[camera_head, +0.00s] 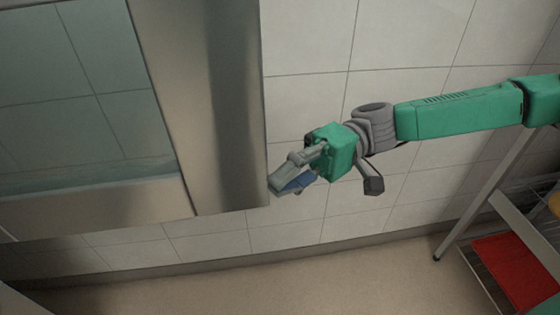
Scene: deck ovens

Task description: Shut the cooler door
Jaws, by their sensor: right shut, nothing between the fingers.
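The cooler door (215,110) fills the upper left of the head view. It has a broad metal frame around a glass pane (75,95), and tiled wall shows through the glass. Its right edge and lower corner are in view, and it stands out in front of the wall. The cooler body is not in view. My right gripper (280,188) is shut and empty. Its fingertips are at the door's right edge, near the lower corner. I cannot tell whether they touch it. My left gripper is not in view.
A rack with metal legs (470,205) stands at the lower right and holds a red tray (512,270). White tiled wall (410,45) runs behind the door and my right arm. The floor (270,290) along the bottom is clear between door and rack.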

